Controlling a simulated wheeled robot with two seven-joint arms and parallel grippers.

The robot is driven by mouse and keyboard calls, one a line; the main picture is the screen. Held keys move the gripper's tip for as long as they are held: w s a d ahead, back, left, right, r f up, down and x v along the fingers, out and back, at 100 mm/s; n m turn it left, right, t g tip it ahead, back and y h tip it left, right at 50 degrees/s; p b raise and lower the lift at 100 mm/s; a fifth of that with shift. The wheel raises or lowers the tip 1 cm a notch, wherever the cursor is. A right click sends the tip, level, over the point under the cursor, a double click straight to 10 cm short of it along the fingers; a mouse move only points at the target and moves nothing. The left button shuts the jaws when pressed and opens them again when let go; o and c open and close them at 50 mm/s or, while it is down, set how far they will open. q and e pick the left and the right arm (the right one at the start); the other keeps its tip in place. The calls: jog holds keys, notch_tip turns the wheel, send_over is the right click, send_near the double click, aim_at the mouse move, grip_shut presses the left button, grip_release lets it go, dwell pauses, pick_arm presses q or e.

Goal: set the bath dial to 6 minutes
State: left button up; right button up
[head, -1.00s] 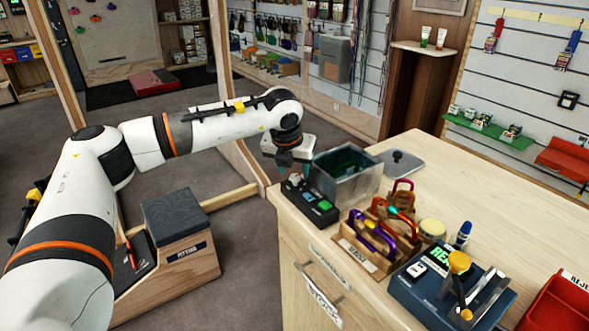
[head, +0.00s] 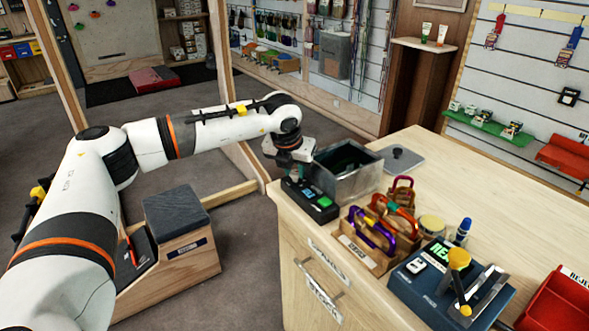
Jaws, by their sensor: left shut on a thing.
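The metal bath (head: 345,176) is an open grey tank with dark liquid, on the near left corner of the wooden counter. Its black control box (head: 312,201) stands in front of it, with a green display and a green button. My left gripper (head: 297,176) points down at the far left end of this box, and its fingers are closed on the dial there. The gripper hides the dial, so I cannot read its setting. The display is too small to read. My right gripper is out of view.
A grey lid (head: 401,159) lies behind the bath. A wooden rack (head: 365,251) of coloured carabiners stands right of the control box. A blue test device (head: 425,290) with a yellow-knobbed lever and a red tray (head: 560,304) are farther right. The counter's back right is clear.

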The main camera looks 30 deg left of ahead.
pick_arm(q)
jog(key=shift+a+f+m+h+b, duration=0.15)
jog(key=shift+m+h+b, duration=0.2)
jog(key=shift+m, duration=0.75)
jog(key=shift+r+m+h, duration=0.2)
jog(key=shift+m+h, duration=0.25)
jog(key=shift+m, duration=0.55)
jog(key=o, duration=1)
jog(key=v, duration=1.2)
jog(key=shift+s+b, duration=0.15)
jog(key=shift+b, duration=0.3)
jog(key=shift+f, duration=0.1)
